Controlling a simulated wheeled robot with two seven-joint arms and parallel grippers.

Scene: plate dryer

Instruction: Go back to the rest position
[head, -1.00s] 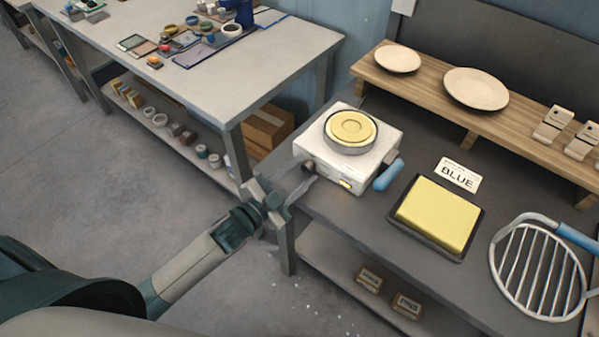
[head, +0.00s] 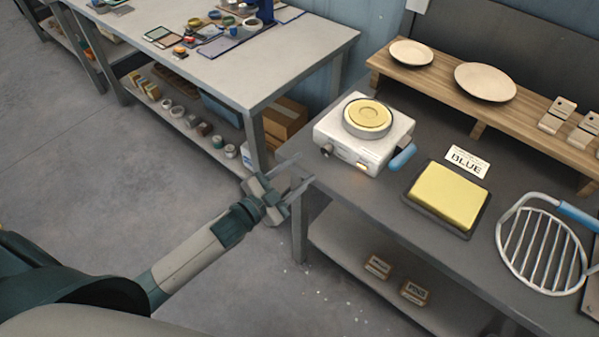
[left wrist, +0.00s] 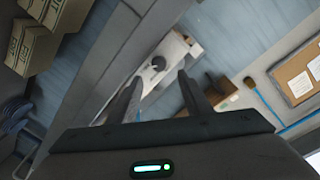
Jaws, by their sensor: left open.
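My left gripper (head: 296,178) is open and empty in the head view. It is at the left front corner of the dark table (head: 345,200), apart from the white heater unit (head: 362,150). In the left wrist view its two fingers (left wrist: 158,98) stand apart with nothing between them. The heater has a round yellow-topped disc (head: 368,115), a blue handle and a small lit orange spot on its front. My right gripper is not in view.
A yellow sponge block (head: 445,195) in a dark tray, a "BLUE" card (head: 467,161) and a wire rack (head: 543,250) lie on the table. Two plates (head: 485,82) sit on the wooden shelf. A second workbench (head: 250,75) stands at the back left. Open floor lies left.

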